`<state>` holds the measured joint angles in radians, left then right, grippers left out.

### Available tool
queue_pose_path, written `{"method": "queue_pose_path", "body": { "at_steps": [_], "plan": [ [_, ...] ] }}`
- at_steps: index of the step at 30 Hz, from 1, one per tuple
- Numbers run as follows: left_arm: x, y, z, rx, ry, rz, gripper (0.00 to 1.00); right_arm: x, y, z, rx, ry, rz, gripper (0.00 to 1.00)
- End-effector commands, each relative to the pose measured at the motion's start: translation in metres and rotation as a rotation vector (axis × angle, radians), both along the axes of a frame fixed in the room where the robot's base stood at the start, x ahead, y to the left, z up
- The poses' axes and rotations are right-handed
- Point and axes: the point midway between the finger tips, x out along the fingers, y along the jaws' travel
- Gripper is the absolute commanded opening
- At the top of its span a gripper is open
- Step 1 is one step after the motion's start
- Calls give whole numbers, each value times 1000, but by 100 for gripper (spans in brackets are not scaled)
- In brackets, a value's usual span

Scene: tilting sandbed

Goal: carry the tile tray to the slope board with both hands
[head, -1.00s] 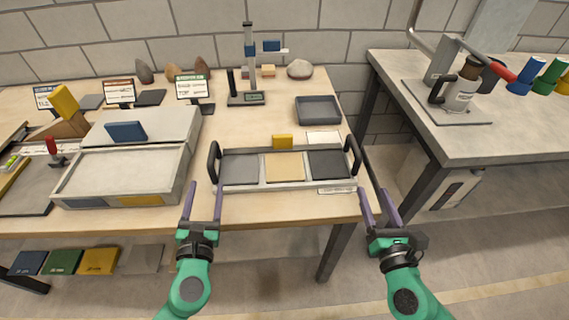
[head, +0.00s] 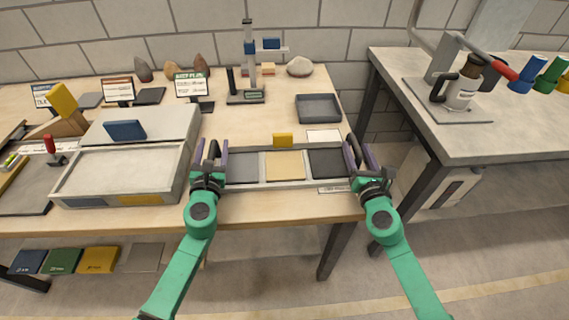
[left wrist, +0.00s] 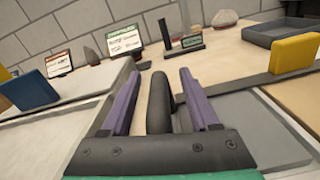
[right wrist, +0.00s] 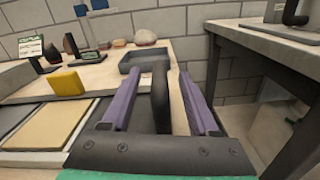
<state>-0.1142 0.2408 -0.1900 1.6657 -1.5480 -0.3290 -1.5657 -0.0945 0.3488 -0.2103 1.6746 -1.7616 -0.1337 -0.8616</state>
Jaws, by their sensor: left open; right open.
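The tile tray (head: 275,184) lies at the front edge of the wooden table, holding grey, tan and dark tiles side by side. A black handle stands at each end. My left gripper (head: 211,156) is open with its fingers on either side of the left handle; in the left wrist view the handle (left wrist: 160,103) stands between the purple fingers. My right gripper (head: 362,156) is open around the right handle, which shows between the fingers in the right wrist view (right wrist: 160,95). Which thing is the slope board I cannot tell for sure; a grey sloped panel (head: 160,122) stands behind a shallow framed bed at the left.
The framed bed (head: 120,170) stands left of the tray. A yellow block (head: 283,140) is at the tray's back edge, and a dark empty tray (head: 318,107) lies behind. A measuring stand (head: 247,70) is further back. A gap separates the right-hand table (head: 480,130).

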Motion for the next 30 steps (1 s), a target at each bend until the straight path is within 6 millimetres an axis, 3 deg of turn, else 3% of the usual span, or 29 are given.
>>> {"method": "queue_pose_path", "body": {
  "at_steps": [3, 5, 8, 9, 30],
  "plan": [
    [0, 0, 0, 0, 0, 0, 61, 0, 0, 0, 0, 0, 0, 61],
    [0, 0, 0, 0, 0, 0, 42, 0, 0, 0, 0, 0, 0, 42],
    [-1, 0, 0, 0, 0, 0, 4, 0, 0, 0, 1, 0, 0, 3],
    [-1, 0, 0, 0, 0, 0, 0, 0, 0, 0, 1, 0, 0, 0],
    [-1, 0, -1, 2, 1, -1, 0, -1, 0, 0, 2, 0, -1, 0]
  ]
}}
